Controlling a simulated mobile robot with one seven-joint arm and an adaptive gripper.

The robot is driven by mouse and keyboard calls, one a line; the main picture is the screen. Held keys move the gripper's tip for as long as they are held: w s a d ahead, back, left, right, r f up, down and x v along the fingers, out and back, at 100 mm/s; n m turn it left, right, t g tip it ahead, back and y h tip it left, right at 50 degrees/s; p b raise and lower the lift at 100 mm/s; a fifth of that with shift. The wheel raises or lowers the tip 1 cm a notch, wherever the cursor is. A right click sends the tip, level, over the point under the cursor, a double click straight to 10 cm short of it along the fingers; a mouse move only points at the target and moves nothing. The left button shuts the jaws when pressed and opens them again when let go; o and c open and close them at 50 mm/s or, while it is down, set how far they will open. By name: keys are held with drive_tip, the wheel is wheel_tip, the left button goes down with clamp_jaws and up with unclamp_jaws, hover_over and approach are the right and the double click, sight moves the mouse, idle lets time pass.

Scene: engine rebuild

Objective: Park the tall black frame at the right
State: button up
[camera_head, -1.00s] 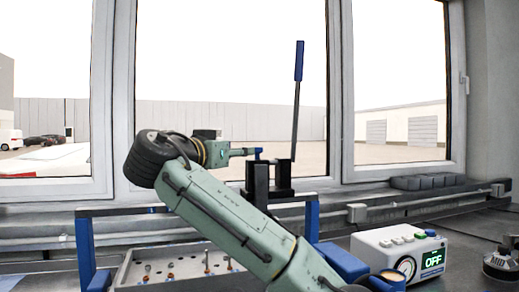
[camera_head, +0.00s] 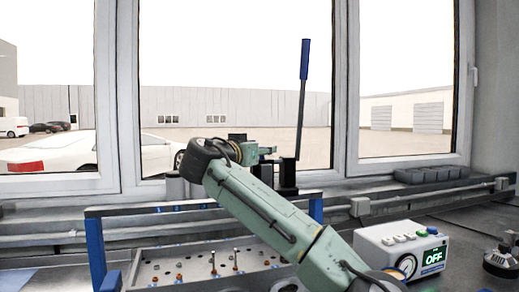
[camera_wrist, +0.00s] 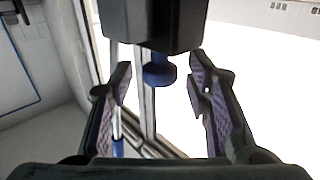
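A black upright frame (camera_head: 288,178) stands by the window, right of the picture's middle in the head view. A tall dark lever (camera_head: 299,118) with a blue handle rises from it. My gripper (camera_head: 270,150) is in front of the window, close to the frame's left side, and my arm hides part of the frame. In the wrist view my gripper (camera_wrist: 160,95) is open, its two purple-padded fingers apart. A black block (camera_wrist: 150,22) and a blue knob (camera_wrist: 158,72) show ahead between the fingers. The knob appears untouched; its depth is hard to judge.
A blue-posted stand with a dark top rail (camera_head: 160,208) and a grey tray (camera_head: 150,270) of small parts lie front left. A white gauge box reading OFF (camera_head: 400,248) is right of my arm. A dark round device (camera_head: 503,260) is far right. A sill bin (camera_head: 430,174) stands behind.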

clamp_jaws()
idle(0.3)
idle(0.4)
